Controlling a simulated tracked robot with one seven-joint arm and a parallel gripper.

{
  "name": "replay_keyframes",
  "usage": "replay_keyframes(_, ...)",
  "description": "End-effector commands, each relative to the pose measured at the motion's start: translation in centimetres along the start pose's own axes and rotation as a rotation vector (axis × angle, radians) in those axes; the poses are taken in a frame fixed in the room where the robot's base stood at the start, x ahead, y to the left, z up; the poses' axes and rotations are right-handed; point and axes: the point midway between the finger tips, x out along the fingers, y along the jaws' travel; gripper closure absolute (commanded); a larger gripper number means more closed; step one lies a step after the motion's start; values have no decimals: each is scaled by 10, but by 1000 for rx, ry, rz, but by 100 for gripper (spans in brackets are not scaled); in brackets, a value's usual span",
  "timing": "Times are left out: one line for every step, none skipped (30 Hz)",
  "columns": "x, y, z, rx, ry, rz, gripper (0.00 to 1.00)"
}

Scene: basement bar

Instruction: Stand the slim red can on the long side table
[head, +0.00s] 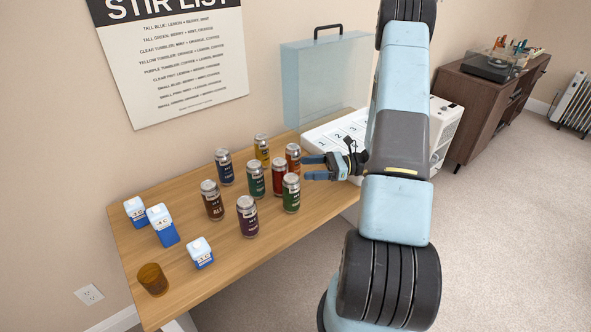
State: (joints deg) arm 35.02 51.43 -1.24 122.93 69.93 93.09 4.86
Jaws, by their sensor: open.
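A red can (279,178) stands upright among several cans on a long light-wood table (190,275) along the wall. An orange-red can (293,152) stands just behind it, partly hidden. The cans look alike in size, so I cannot tell which counts as slim. My gripper (306,167) is open and empty, level with the right edge of the can group. Its fingers point left toward the red and orange-red cans. I cannot tell whether a fingertip touches either one.
Green (291,194), purple (247,217), brown (212,200), blue (224,167) and yellow (262,149) cans crowd the red one. Blue-white cartons (162,226) and an amber tumbler (153,279) stand at the near left. A numbered white tray (335,134) lies behind. A dark cabinet (483,105) stands far right.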

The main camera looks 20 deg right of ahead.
Motion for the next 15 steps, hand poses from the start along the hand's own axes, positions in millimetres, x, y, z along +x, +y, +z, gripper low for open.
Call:
replay_keyframes(-7,-1,0,-1,0,-2,30)
replay_keyframes(-11,-1,0,-1,0,-2,30)
replay_keyframes(-16,0,0,0,-1,-2,30)
replay_keyframes(-18,0,0,0,-1,-1,30)
replay_keyframes(-20,0,0,1,-1,-1,30)
replay_keyframes(-23,0,0,1,-1,0,30)
replay_keyframes(-24,0,0,1,-1,0,30)
replay_keyframes(-25,0,0,0,-1,1,30)
replay_keyframes(-26,0,2,-2,1,4,30)
replay_keyframes(-26,0,3,-5,4,8,30)
replay_keyframes(-25,1,5,-10,9,15,30)
replay_keyframes(-24,2,8,-17,17,26,30)
replay_keyframes(-22,2,12,-26,25,36,30)
replay_keyframes(-20,3,17,-36,36,49,30)
replay_keyframes(-16,5,24,-53,52,72,30)
